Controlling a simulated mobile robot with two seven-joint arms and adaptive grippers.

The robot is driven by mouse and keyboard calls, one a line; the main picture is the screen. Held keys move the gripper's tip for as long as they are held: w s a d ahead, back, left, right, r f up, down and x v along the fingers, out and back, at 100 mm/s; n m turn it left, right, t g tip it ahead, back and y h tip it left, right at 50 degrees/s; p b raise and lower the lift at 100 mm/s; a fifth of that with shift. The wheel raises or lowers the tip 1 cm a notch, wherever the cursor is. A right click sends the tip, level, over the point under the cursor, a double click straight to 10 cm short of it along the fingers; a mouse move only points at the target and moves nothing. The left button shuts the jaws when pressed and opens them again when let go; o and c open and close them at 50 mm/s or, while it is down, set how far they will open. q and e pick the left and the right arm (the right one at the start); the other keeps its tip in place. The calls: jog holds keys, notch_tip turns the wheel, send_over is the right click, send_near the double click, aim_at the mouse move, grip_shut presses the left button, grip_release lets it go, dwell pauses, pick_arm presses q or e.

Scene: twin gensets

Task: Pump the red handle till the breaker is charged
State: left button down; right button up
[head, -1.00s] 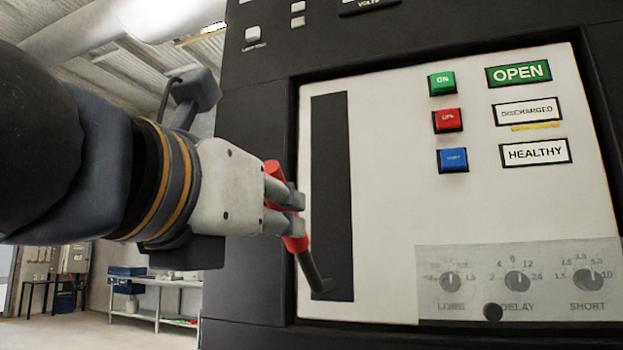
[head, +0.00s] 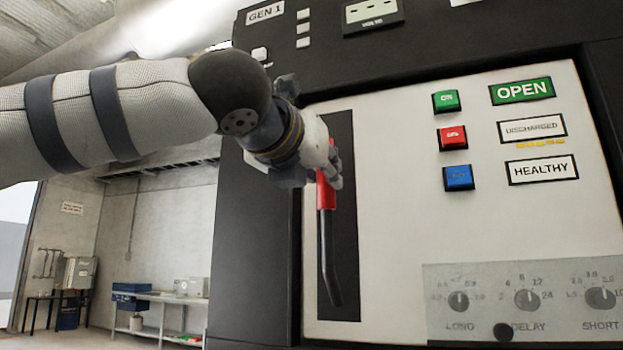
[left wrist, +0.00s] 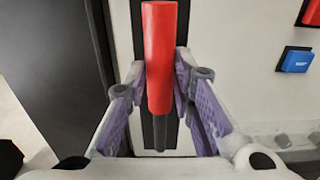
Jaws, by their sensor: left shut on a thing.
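The red handle (head: 327,190) is a red grip on a dark lever that comes out of the black vertical slot (head: 342,130) in the white breaker panel (head: 390,220). The lever now stands close to upright along the slot. My left gripper (head: 333,172) is shut on the upper part of the red grip; in the left wrist view the grip (left wrist: 160,60) lies between the two fingers (left wrist: 162,95). The flag window (head: 532,129) reads DISCHARGED, with a short yellow bar (head: 540,142) below it. The OPEN sign (head: 522,91) is green. My right gripper is not in view.
Green (head: 446,101), red (head: 452,137) and blue (head: 458,177) buttons sit right of the slot. A clear cover with dials (head: 525,300) is at the lower right. A workbench (head: 160,300) stands far behind at left.

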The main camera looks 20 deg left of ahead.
pick_arm(q)
jog(key=s+f+b, duration=0.1)
jog(key=s+f, duration=0.7)
jog(key=s, duration=0.4)
jog(key=s+a+f+b, duration=0.1)
jog(key=s+f, duration=0.7)
jog(key=s, duration=0.4)
jog(key=shift+s, duration=0.35)
jog(key=c, duration=1.2)
grip_release()
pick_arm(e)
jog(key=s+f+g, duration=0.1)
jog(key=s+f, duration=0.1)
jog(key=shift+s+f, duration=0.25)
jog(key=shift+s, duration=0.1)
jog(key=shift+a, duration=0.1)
